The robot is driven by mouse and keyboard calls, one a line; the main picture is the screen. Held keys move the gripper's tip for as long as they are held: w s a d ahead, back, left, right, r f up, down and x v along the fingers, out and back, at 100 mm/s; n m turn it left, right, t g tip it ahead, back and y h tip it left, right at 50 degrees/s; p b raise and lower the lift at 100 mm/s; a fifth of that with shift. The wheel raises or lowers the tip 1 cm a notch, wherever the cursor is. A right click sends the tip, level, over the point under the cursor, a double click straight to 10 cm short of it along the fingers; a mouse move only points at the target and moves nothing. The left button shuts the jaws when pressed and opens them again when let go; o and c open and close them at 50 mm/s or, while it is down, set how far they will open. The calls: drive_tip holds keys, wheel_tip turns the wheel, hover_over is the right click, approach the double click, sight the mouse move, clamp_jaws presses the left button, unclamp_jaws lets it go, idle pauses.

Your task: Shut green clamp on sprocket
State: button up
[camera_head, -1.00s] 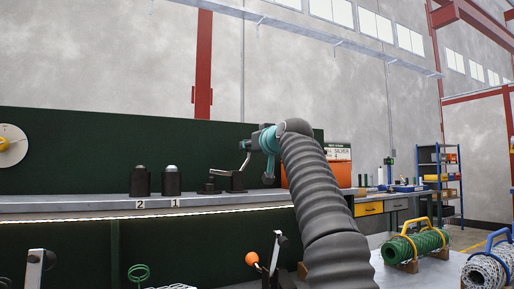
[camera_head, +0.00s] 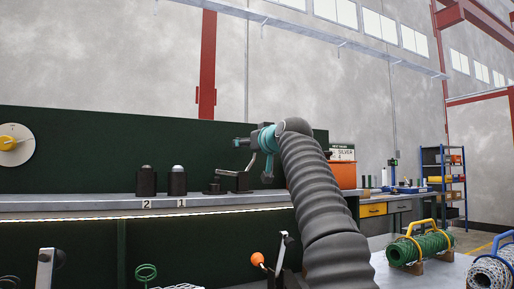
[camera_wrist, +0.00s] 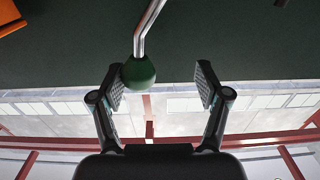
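A bent metal lever with a dark green ball knob (camera_wrist: 138,72) shows in the wrist view. The knob is close to the left finger, at the mouth of my gripper (camera_wrist: 162,86). The fingers are spread wide and hold nothing; whether the left one touches the knob I cannot tell. In the head view my gripper (camera_head: 238,143) is above the clamp (camera_head: 236,181) on the bench, whose silver lever slants up towards it. The knob cannot be made out there. I cannot identify a sprocket in either view.
Two dark posts (camera_head: 177,181) stand left of the clamp above labels 2 and 1. An orange bin (camera_head: 342,174) is to the right. Another lever with an orange ball (camera_head: 257,259) stands lower in front. A green chain roll (camera_head: 425,246) lies at right.

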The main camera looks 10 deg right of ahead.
drive_tip(key=shift+s+d+r, duration=0.15)
drive_tip(key=shift+s+d, duration=0.05)
drive_tip(key=shift+d, duration=0.1)
drive_tip(key=shift+d, duration=0.1)
idle(0.3)
drive_tip(key=b+v, duration=0.8)
drive_tip(key=v, duration=0.7)
drive_tip(key=shift+s, duration=0.4)
idle(0.9)
drive_tip(key=shift+s+d, duration=0.1)
idle(0.5)
